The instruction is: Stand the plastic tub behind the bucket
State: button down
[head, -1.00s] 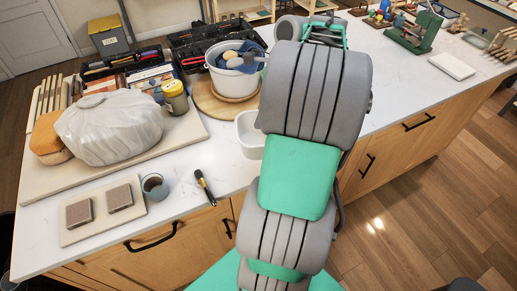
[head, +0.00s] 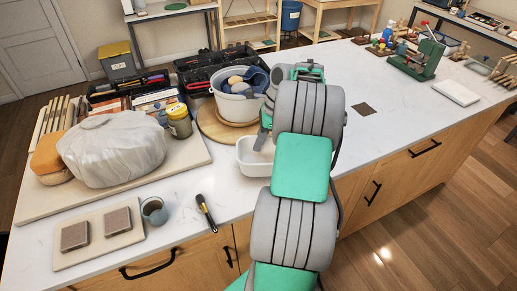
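The white plastic tub (head: 251,167) stands on the counter in front of the bucket, partly covered by my arm on its right. The white bucket (head: 235,108) stands on a round wooden board behind the tub. It holds sponges and a blue cloth. My gripper (head: 262,142) points down at the tub's back right, at or just over its rim. Its fingertips are small and partly hidden, so I cannot tell whether they are open, shut or touching the tub.
The round board (head: 216,128) lies under the bucket. Black tool trays (head: 205,72) stand behind it. A wrapped clay lump (head: 112,150) and a jar (head: 179,122) are left. A black-handled brush (head: 206,212) lies in front. The counter right of my arm is mostly clear, with a dark square (head: 363,108).

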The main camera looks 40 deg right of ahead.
notch_tip(320, 180, down, 2)
jog(key=shift+f, duration=0.1)
jog(key=shift+a, duration=0.1)
jog(key=c, duration=1.7)
grip_release()
jog(key=shift+f, duration=0.15)
